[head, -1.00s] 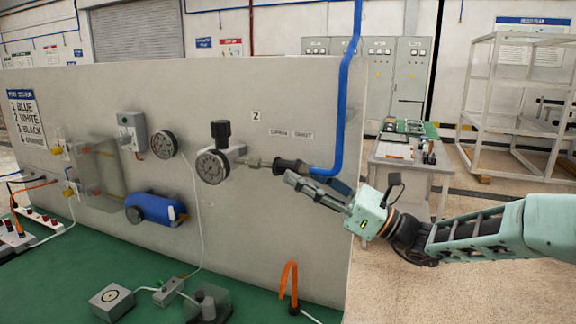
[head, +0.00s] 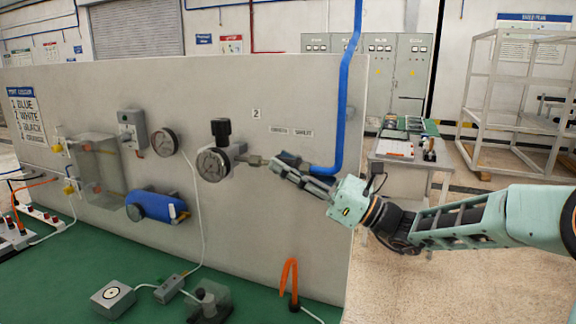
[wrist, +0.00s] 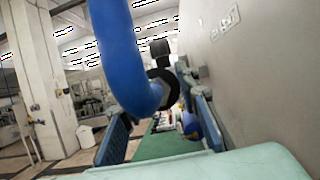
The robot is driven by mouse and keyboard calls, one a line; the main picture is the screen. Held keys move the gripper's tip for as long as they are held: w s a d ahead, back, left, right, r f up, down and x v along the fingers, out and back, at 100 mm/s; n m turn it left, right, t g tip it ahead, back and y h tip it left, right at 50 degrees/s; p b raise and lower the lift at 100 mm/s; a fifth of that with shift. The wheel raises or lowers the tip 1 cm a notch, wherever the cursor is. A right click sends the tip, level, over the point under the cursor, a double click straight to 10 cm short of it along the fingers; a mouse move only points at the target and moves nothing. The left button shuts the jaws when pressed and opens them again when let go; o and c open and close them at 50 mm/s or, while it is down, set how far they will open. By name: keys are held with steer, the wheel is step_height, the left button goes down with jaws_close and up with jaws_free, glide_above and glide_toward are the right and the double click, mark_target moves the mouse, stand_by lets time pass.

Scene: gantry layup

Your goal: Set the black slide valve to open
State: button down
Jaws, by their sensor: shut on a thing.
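The black slide valve (head: 289,159) is a dark sleeve on the thin pipe between the round gauge (head: 213,164) and the blue hose (head: 343,120), in front of the upright grey panel. My gripper (head: 287,167) reaches in from the right and is shut on the slide valve, covering most of it in the head view. In the wrist view the dark end of the slide valve (wrist: 162,88) shows behind the hose bend, between my two fingers. Two small labels (head: 291,132) sit above the valve; their words are too small to read surely.
The blue hose bend (wrist: 130,60) passes close in front of my wrist camera. A black knob (head: 221,130) stands above the gauge. A blue cylinder (head: 156,205) is lower left on the panel. An orange loop (head: 290,275) rises from the green bench top.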

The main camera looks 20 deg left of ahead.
steer(key=shift+w+a+p, duration=0.1)
steer(key=shift+a+p, duration=0.3)
steer(key=shift+a, duration=1.3)
steer(key=shift+d, duration=0.1)
steer(key=c, duration=1.9)
jaws_free()
steer(key=shift+o, duration=1.4)
steer(key=shift+a, duration=0.25)
steer(key=shift+d, duration=0.1)
steer(key=v, duration=1.2)
